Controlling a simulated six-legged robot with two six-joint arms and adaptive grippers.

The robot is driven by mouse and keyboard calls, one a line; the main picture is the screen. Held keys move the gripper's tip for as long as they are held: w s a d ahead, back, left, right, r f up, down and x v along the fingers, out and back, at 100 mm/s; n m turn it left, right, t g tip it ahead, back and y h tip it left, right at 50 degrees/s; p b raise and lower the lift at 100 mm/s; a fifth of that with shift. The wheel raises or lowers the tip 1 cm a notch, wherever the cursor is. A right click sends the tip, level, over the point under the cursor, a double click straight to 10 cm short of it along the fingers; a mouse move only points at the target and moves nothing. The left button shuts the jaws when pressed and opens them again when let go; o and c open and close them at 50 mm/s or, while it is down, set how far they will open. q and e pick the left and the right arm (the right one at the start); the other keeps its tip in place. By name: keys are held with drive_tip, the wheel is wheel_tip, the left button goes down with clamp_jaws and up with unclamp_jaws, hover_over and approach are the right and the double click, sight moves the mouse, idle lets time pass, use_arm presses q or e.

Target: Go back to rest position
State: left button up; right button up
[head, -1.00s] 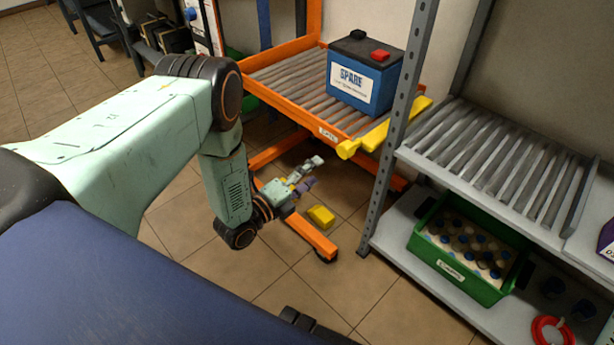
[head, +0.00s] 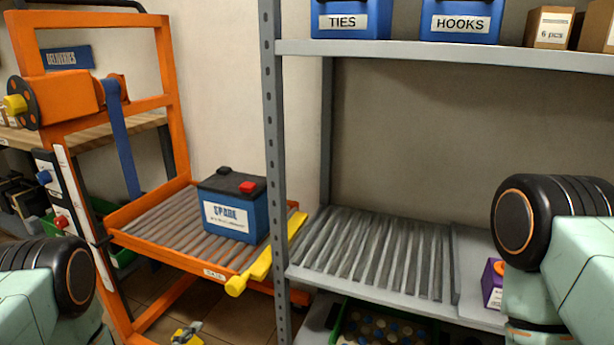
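My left arm shows at the lower left edge of the head view. My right arm's black joint and pale green links fill the lower right. My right gripper is out of the frame.
A blue SPARE battery (head: 233,212) stands on the roller bed of the orange cart (head: 165,190). A grey shelf rack (head: 274,130) stands right of it, with an empty-looking ribbed lower shelf (head: 370,255), a purple box (head: 492,283) and blue bins (head: 350,18) above.

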use_arm(q)
drive_tip(key=s+d+f+n+g+y+p, duration=0.15)
drive_tip(key=s+f+n+g, duration=0.3)
drive_tip(key=s+n, duration=0.5)
drive_tip(key=s+f+n+g+y, duration=0.2)
drive_tip(key=s+f+n+g, duration=0.3)
drive_tip(key=s, duration=0.7)
drive_tip(key=s+d+r+n+g+y+p, duration=0.1)
drive_tip(key=s+r+n+g+p, duration=0.2)
drive_tip(key=s+r, duration=0.7)
drive_tip(key=shift+s+r+n+g, duration=0.35)
drive_tip(key=shift+s+n+g, duration=0.4)
drive_tip(key=shift+s+g, duration=0.6)
